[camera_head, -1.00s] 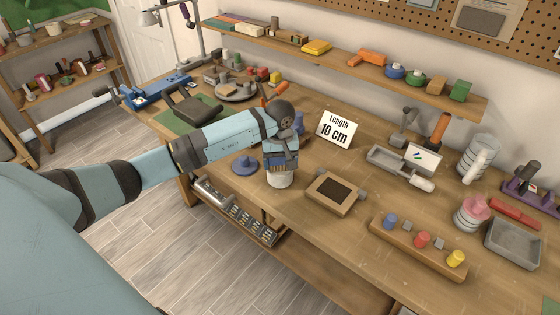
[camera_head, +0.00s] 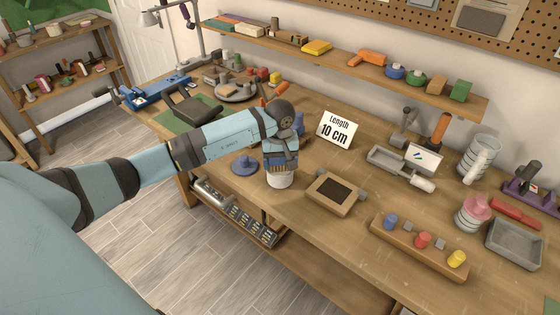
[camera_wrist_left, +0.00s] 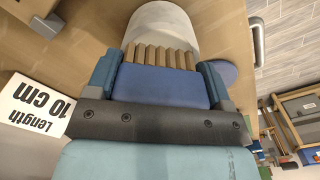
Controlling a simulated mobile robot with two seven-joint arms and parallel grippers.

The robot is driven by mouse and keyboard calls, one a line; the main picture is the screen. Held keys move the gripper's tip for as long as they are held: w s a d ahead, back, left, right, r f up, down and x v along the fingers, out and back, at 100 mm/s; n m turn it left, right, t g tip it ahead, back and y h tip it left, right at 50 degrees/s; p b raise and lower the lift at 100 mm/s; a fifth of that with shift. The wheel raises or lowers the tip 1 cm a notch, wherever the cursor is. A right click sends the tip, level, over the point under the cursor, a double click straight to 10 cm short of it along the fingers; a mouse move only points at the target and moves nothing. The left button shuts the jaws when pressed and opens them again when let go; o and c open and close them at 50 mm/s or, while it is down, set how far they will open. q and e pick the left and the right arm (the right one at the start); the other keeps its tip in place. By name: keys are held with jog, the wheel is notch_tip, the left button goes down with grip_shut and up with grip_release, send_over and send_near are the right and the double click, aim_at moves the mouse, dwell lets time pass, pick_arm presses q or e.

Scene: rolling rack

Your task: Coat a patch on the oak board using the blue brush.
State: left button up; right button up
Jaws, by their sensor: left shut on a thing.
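My left gripper (camera_head: 281,155) is shut on the blue brush (camera_wrist_left: 160,86), whose blue body sits between the two fingers in the left wrist view. Its tan bristles (camera_wrist_left: 165,57) point down at the white pot (camera_head: 279,180), which also shows in the left wrist view (camera_wrist_left: 165,22). The bristle tips are at the pot's rim; I cannot tell whether they dip inside. A square wooden board (camera_head: 316,198) with a dark patch in its middle lies right of the pot, between small grey blocks. I take it for the oak board. My right gripper is out of view.
A "Length 10 cm" sign (camera_head: 338,130) stands behind the pot and board. A blue round-based piece (camera_head: 244,165) is left of the pot. A wooden strip with coloured knobs (camera_head: 405,245) lies at front right. Bare bench lies between board and sign.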

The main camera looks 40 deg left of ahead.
pick_arm(q)
notch_tip(320, 180, up, 2)
jog(key=shift+p, duration=0.5)
jog(key=shift+r+p, duration=0.9)
jog(key=shift+r, duration=1.55)
